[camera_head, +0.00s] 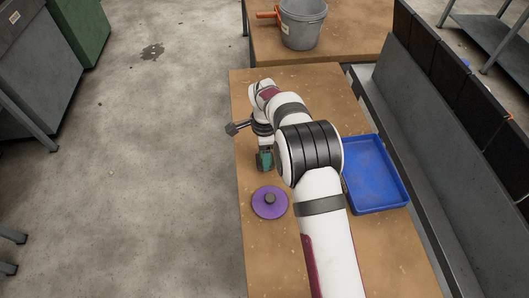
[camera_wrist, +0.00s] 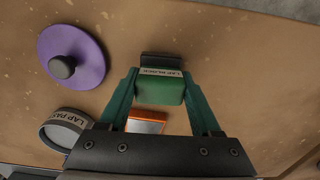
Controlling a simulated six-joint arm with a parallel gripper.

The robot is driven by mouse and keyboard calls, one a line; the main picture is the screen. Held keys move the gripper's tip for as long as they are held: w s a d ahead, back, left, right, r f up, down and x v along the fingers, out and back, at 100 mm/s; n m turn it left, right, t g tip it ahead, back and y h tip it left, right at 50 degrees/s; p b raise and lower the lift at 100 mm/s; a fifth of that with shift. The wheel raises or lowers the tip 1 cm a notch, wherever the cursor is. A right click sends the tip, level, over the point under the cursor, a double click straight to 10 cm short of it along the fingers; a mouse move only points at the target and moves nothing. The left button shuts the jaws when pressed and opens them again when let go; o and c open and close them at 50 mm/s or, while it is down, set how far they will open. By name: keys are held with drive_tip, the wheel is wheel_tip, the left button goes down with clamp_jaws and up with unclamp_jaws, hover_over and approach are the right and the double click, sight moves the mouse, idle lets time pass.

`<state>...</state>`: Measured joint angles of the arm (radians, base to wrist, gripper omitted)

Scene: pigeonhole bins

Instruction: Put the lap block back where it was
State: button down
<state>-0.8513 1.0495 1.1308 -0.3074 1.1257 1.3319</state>
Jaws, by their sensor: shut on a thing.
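The lap block (camera_wrist: 160,93) is a green block with a pale label and a dark part on its far side, seen in the wrist view. My gripper (camera_wrist: 160,80) has green fingers on both sides of it and is shut on it. In the head view my gripper (camera_head: 264,160) is over the left part of the bench, just beyond a purple disc. I cannot tell whether the block touches the bench. The block's underside is hidden.
The purple disc with a dark knob (camera_head: 269,202) lies near the left edge. A blue tray (camera_head: 375,178) stands right of my arm. The wrist view shows a round lap paste tin (camera_wrist: 66,130) and an orange-rimmed item (camera_wrist: 147,122). A grey bucket (camera_head: 302,24) is on the far bench.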

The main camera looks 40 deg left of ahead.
drive_tip(key=shift+f, duration=0.4)
drive_tip(key=shift+c, duration=2)
unclamp_jaws()
drive_tip(key=o, duration=0.4)
drive_tip(key=shift+r, duration=4)
